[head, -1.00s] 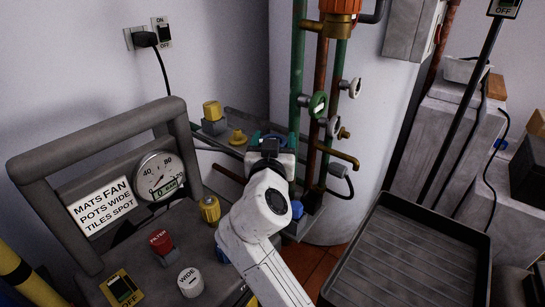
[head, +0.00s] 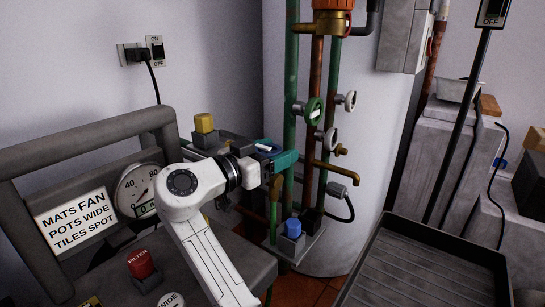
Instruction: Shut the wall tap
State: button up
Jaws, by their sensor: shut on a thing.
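My gripper (head: 284,160), with teal fingers, reaches right from my white arm to the left side of the upright pipes. It is shut on a small blue part with a white strip (head: 266,148), which looks like a tap handle; the fingers and wrist hide much of it. I cannot tell for sure whether this is the wall tap's spout. A green handwheel (head: 313,110), a white handwheel (head: 350,100) and a grey handwheel (head: 331,140) sit on the pipes to the right, apart from my gripper.
A brass elbow pipe (head: 338,172) sticks out right of the pipes. A blue knob (head: 293,227) is below the gripper. A black tray (head: 430,265) lies at front right.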

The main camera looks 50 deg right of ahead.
jog(key=shift+g, duration=0.3)
jog(key=o, duration=1)
jog(key=shift+c, duration=0.2)
jog(key=w+a+p, duration=0.1)
jog(key=a+p, duration=0.1)
jog(key=a, duration=0.8)
jog(key=shift+w+a, duration=0.3)
jog(key=shift+w, duration=0.1)
